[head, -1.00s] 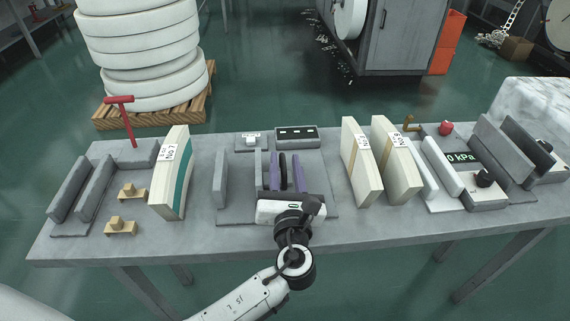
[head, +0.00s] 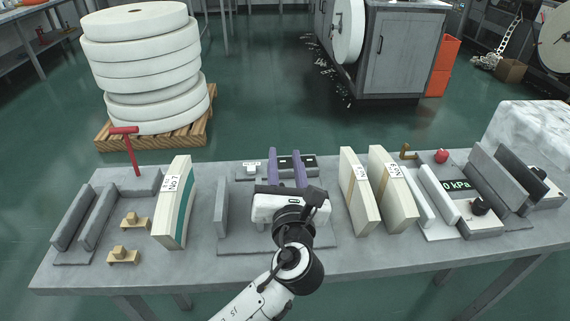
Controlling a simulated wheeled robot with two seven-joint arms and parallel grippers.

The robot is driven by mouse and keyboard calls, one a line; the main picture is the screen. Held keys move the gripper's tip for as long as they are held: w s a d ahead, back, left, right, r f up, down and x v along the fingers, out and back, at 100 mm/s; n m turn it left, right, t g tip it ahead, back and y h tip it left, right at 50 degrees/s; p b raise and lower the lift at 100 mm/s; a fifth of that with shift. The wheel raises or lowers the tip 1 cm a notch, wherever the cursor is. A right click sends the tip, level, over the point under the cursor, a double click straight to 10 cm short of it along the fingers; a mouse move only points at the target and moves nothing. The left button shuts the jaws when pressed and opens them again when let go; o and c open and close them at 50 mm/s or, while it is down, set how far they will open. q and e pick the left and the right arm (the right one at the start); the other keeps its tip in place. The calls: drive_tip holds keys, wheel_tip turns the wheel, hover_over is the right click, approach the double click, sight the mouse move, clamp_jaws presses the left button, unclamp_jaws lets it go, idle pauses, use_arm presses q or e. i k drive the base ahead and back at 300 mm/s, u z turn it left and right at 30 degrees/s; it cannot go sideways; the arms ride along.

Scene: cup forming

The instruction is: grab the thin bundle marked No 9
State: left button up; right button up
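Three cream paper bundles with white labels stand upright on the grey table (head: 130,270). One with a teal stripe (head: 172,222) is left of centre. Two with tan bands, a nearer-left one (head: 361,205) and a right one (head: 399,203), stand side by side right of centre. My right gripper is not in view.
The middle fixture has a grey upright plate (head: 222,207), partly hidden by my arm. Grey slotted stands (head: 70,218), small wooden blocks (head: 122,253) and a red T-handle (head: 128,150) are on the left. A pressure display (head: 457,184) and grey plates (head: 500,175) are on the right.

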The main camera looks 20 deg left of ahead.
sight(398, 208)
drive_tip(key=k, duration=1)
